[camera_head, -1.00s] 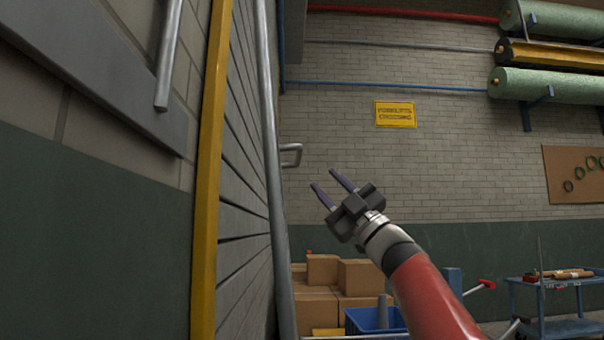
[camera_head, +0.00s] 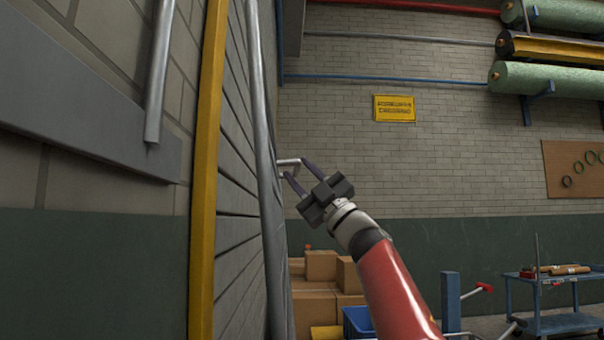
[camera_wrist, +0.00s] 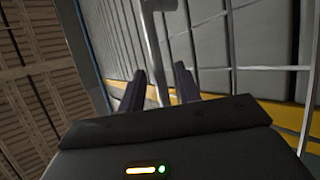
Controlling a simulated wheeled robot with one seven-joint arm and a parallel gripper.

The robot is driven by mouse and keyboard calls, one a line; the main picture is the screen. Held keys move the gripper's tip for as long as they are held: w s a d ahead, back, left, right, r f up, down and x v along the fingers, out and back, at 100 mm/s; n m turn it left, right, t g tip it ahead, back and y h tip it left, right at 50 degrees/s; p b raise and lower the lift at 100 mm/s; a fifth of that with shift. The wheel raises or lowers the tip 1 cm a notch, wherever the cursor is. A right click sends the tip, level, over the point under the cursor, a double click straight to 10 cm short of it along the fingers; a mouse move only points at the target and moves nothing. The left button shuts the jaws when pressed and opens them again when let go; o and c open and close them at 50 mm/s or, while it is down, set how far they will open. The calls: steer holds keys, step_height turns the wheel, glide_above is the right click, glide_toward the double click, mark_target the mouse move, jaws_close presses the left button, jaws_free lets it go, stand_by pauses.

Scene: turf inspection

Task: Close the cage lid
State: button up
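The cage lid appears as an upright grey tube frame (camera_head: 269,190) seen nearly edge-on, left of my gripper in the head view. A small grey bent handle (camera_head: 287,162) sticks out from it to the right. In the wrist view, thin wires of the lid (camera_wrist: 235,68) cross in front of grey panels. My gripper (camera_head: 299,171) is at the handle with its two dark fingers apart. In the wrist view, the handle bar (camera_wrist: 153,52) runs down between the spread fingers of my gripper (camera_wrist: 159,80). I cannot tell whether either finger touches it.
A yellow post (camera_head: 206,170) and grey slatted panels stand just left of the lid. Cardboard boxes (camera_head: 322,266) and a blue bin (camera_head: 357,322) lie below and beyond my arm. A blue trolley (camera_head: 560,281) stands at the right. The space right of my arm is open.

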jaws_close()
steer(key=shift+d, duration=0.1)
